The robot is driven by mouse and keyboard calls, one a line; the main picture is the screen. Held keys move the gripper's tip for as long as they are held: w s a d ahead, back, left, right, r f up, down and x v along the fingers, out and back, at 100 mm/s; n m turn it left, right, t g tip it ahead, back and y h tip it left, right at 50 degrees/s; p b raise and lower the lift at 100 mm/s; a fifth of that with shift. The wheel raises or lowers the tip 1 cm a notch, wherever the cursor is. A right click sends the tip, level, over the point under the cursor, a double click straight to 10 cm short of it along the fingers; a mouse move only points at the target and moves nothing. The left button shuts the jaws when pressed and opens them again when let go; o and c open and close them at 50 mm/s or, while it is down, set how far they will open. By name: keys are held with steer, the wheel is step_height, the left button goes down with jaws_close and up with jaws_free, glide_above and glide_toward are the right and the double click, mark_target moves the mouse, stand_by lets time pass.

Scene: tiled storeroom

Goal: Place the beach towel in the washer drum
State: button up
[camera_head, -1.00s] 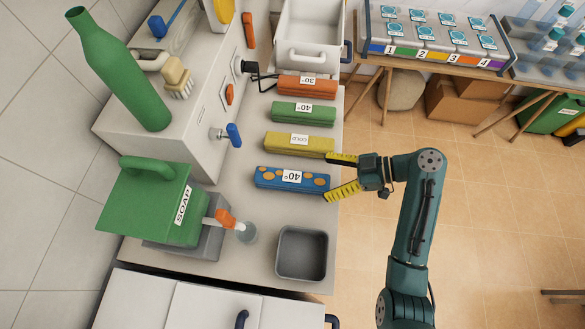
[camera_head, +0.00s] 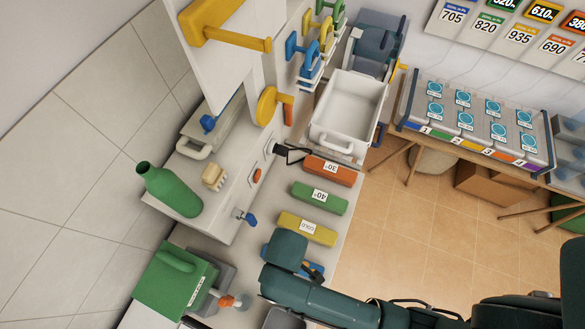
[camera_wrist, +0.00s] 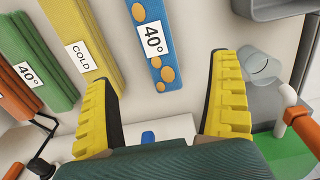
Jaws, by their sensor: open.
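The blue folded towel with orange spots and a 40° label (camera_wrist: 153,38) lies at the top middle of the wrist view, ahead of my fingers. Only a small blue part of it (camera_head: 314,271) shows in the head view, where my arm covers the rest. My gripper (camera_wrist: 166,85) is open, its two yellow fingers spread, with nothing held between them. The towel is beyond the gap between the fingertips. I cannot make out a washer drum in either view.
Yellow (camera_head: 307,229), green (camera_head: 319,198) and orange (camera_head: 328,170) folded towels lie in a row on the counter. A white open bin (camera_head: 322,138) stands beyond them. A green soap box (camera_head: 165,283) and a green bottle (camera_head: 170,190) stand at left.

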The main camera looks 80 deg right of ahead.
step_height(320, 180, down, 6)
steer(key=shift+f, duration=0.25)
steer(key=f, duration=0.3)
steer(key=s+f, duration=0.1)
steer(key=f, duration=0.1)
steer(key=shift+d+f+b, duration=0.15)
steer(key=shift+d+b, duration=0.15)
steer(key=shift+b, duration=0.05)
steer(key=c, duration=1.3)
